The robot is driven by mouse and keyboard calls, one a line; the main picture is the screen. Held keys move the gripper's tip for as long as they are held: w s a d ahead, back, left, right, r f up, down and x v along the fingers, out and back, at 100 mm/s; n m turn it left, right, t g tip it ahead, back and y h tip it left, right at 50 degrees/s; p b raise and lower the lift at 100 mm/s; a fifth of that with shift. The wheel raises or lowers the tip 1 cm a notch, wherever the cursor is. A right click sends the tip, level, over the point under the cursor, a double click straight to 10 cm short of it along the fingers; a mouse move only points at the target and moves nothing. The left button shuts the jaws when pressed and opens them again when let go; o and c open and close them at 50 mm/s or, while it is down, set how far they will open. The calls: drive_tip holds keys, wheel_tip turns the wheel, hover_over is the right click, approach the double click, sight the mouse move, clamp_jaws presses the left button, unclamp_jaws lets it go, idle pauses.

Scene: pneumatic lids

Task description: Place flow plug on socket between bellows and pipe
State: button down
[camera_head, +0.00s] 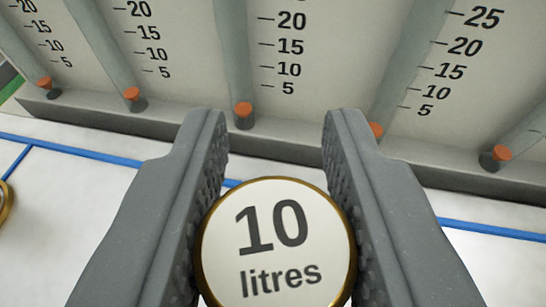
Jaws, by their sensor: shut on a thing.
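My gripper (277,150) has its two grey fingers shut on a round disc (275,225) with a white face, a gold rim and the words "10 litres". The disc sits between the textured inner pads, at the bottom of the picture, and looks like the flow plug. Its lower edge is cut off by the picture. No bellows can be made out, and I cannot identify the socket.
Several upright clear tubes with number scales (291,47) and orange floats (243,109) stand along a grey ledge (275,146) ahead. A white surface with blue lines (80,150) lies before it. Part of another gold-rimmed thing (5,200) shows at the left edge.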

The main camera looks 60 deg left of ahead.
sight(275, 238)
wheel_tip(275, 238, down, 4)
drive_tip(key=shift+r+b, duration=0.25)
drive_tip(key=shift+b, duration=0.15)
drive_tip(key=c, duration=1.1)
unclamp_jaws()
drive_tip(key=shift+d+r, duration=0.1)
drive_tip(key=p+v, duration=0.1)
drive_tip(key=v, duration=1.1)
